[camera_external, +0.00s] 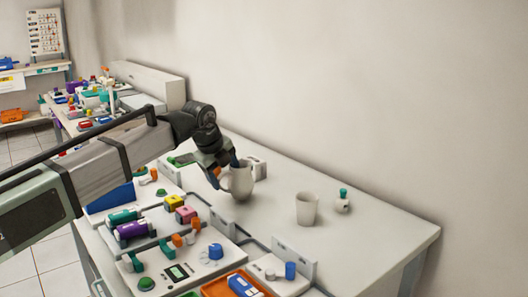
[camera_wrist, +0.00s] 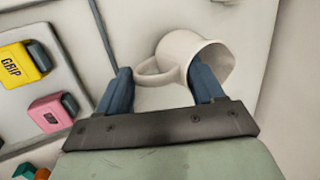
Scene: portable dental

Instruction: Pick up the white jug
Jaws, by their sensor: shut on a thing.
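The white jug (camera_external: 239,185) is at the far side of the table, below my gripper (camera_external: 227,170). In the wrist view the jug (camera_wrist: 183,47) appears tipped, with its opening toward the right and its handle toward the left. My gripper (camera_wrist: 161,80) is shut on the jug: one finger overlaps the jug's body and the other is beside the handle. The fingers partly hide the jug. I cannot tell whether its base touches the table.
A white cup (camera_external: 307,209) and a small white item with a green top (camera_external: 343,201) stand to the right. Panels with colored blocks, including a yellow one (camera_wrist: 25,63), fill the table's near left. The right table end (camera_external: 385,240) is clear; a wall rises behind.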

